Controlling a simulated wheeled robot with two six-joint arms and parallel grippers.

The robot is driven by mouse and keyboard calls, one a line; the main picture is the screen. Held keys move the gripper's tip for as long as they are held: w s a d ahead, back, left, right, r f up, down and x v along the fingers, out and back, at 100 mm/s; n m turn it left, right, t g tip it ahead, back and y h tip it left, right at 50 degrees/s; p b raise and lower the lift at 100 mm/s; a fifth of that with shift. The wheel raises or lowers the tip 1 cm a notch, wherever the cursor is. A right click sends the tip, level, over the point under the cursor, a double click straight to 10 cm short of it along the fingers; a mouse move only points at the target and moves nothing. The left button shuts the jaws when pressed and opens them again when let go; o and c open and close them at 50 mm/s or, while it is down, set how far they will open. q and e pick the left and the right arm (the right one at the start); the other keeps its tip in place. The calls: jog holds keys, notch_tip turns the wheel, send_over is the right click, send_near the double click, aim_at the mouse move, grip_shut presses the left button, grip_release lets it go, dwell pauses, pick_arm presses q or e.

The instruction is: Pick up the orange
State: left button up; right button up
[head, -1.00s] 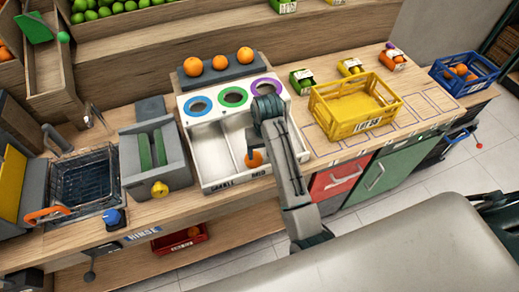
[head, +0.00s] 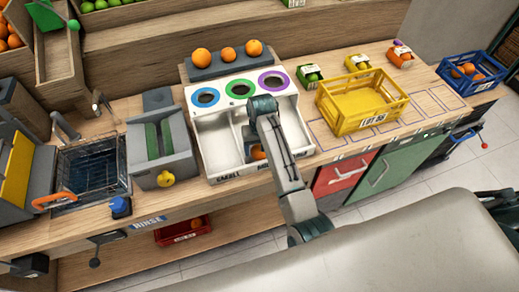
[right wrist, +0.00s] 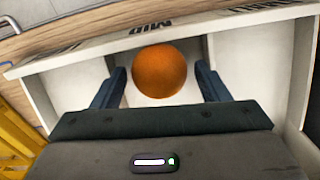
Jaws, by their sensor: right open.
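An orange (right wrist: 159,71) sits in the middle compartment of the white sorting box (head: 222,165), behind the front wall marked MID. In the head view the same orange (head: 258,152) is partly hidden by my arm. My right gripper (right wrist: 160,78) is open above that compartment. Its two fingers stand to either side of the orange in the right wrist view, with a gap on each side. Three more oranges (head: 228,54) sit in a row on the dark grey rack behind the box. My left gripper is not in view.
The box top has blue, green and purple ringed holes (head: 240,88). A yellow crate (head: 352,122) stands to the right, a grey juicer-like unit (head: 160,155) to the left. A blue crate (head: 445,72) at far right and a red bin (head: 184,234) below hold oranges.

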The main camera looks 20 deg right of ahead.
aim_at(260, 152)
jog(key=shift+w+f+p, duration=0.1)
jog(key=shift+f+p, duration=0.25)
jog(key=shift+f, duration=1.15)
jog(key=c, duration=0.9)
jog(key=shift+w+r, duration=0.1)
jog(key=shift+r, duration=0.05)
